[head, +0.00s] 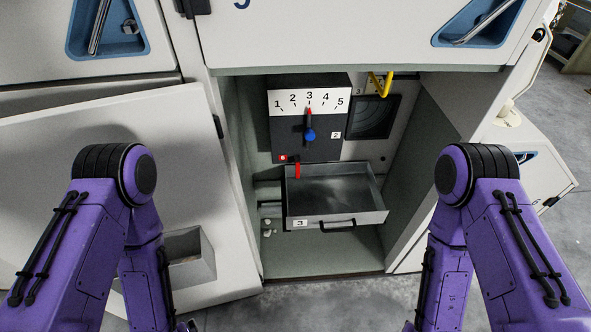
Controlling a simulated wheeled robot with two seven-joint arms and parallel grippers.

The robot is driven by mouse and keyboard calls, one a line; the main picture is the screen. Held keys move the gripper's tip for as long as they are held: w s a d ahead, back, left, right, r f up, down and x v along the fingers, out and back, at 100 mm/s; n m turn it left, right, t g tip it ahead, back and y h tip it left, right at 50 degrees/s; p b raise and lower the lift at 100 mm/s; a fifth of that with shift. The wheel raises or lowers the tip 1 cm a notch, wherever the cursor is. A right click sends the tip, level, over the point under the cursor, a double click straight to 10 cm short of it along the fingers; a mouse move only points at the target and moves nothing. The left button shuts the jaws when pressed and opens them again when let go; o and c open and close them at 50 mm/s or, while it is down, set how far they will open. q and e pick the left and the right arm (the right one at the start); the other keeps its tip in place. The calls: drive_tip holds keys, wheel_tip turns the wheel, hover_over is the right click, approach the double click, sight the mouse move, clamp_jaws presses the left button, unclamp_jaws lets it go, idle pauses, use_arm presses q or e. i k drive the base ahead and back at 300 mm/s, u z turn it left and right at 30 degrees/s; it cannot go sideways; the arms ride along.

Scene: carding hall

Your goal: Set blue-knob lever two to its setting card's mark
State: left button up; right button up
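The blue-knob lever (310,135) is on a dark panel (285,134) inside the open cabinet, with a small white label "2" (335,135) to its right. Its red tip points up at 3 on the white scale (323,100), which runs from 1 to 5. I cannot make out a setting card in this view. My two purple arms come in at the left and right, apart from the lever. Their grippers are below the picture's edge, so I cannot see their fingers.
An open metal drawer (291,215) labelled 3 juts out below the panel. A red handle (297,170) sits just above it. The open cabinet door (150,150) stands at left.

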sight(309, 135)
drive_tip(key=u, duration=0.5)
drive_tip(key=k, duration=1.15)
drive_tip(key=z, duration=0.4)
drive_tip(key=i, duration=0.75)
drive_tip(key=z, duration=0.45)
